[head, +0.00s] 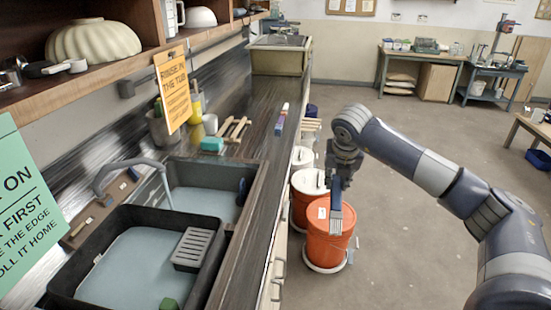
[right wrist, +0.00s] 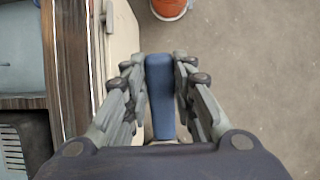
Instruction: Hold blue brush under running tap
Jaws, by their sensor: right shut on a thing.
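My right gripper (head: 343,168) is shut on the blue brush (head: 336,215), which hangs down in front of the orange buckets. The right wrist view shows the blue brush (right wrist: 160,95) upright between the two fingers (right wrist: 160,68). The grey tap (head: 125,164) arches over the sink on the left, well apart from the brush. A thin pale stream (head: 167,190) appears below its spout, over the far basin (head: 220,207). My left gripper is not in view.
Lidded orange buckets (head: 317,256) stand on the floor beside the dark counter (head: 243,155).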

